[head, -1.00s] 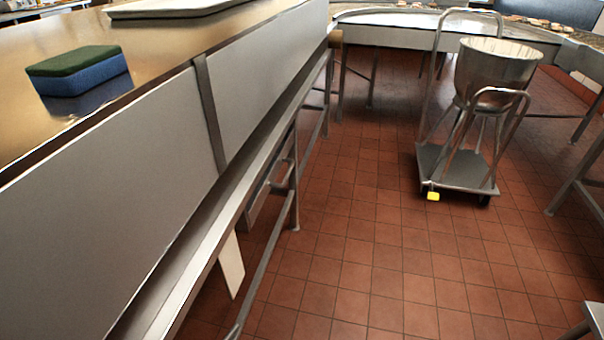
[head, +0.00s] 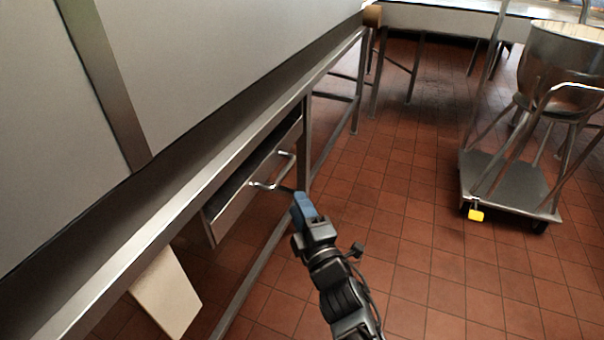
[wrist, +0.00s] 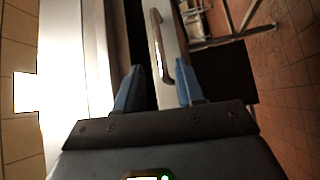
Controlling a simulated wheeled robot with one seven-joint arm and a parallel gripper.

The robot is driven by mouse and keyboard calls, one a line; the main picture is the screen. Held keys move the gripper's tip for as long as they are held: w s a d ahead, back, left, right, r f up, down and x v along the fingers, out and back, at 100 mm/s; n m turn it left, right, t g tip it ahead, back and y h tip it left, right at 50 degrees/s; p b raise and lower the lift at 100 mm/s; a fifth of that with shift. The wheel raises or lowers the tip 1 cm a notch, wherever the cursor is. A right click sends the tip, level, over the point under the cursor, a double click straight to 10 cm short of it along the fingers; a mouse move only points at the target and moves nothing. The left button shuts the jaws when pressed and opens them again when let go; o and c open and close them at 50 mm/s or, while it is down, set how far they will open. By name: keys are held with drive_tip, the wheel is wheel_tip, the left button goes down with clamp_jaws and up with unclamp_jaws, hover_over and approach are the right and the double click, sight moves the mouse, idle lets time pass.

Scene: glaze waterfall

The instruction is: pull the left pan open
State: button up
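A metal pan (head: 235,200) hangs like a drawer under the counter, with a dark gap along its top edge. It has a bar handle (head: 273,184) on its front, which also shows in the wrist view (wrist: 158,45). I see only this one pan, so I cannot tell if it is the left one. My gripper (head: 297,197), with blue fingers, is close in front of the handle. In the wrist view my gripper (wrist: 159,80) is open, with the handle ahead, between the lines of the fingers. I cannot tell whether a finger touches it.
The counter's long metal rail (head: 190,190) runs above the pan. A pale panel (head: 167,295) hangs below it, nearer me. Table legs (head: 305,145) stand just beyond the pan. A cart (head: 510,188) with a metal bowl stands at right. The tiled floor (head: 400,240) between is clear.

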sight(282, 173)
drive_tip(key=shift+n, duration=0.3)
drive_tip(key=shift+a+b+x, duration=0.15)
drive_tip(key=shift+b+x, duration=0.1)
drive_tip(key=shift+x, duration=2.45)
drive_tip(key=shift+a+b+x, duration=0.15)
drive_tip(key=shift+b+x, duration=0.1)
drive_tip(key=shift+x, duration=2.45)
drive_tip(key=shift+s+r, duration=0.1)
drive_tip(key=shift+s, duration=0.05)
drive_tip(key=shift+c, duration=0.3)
clamp_jaws()
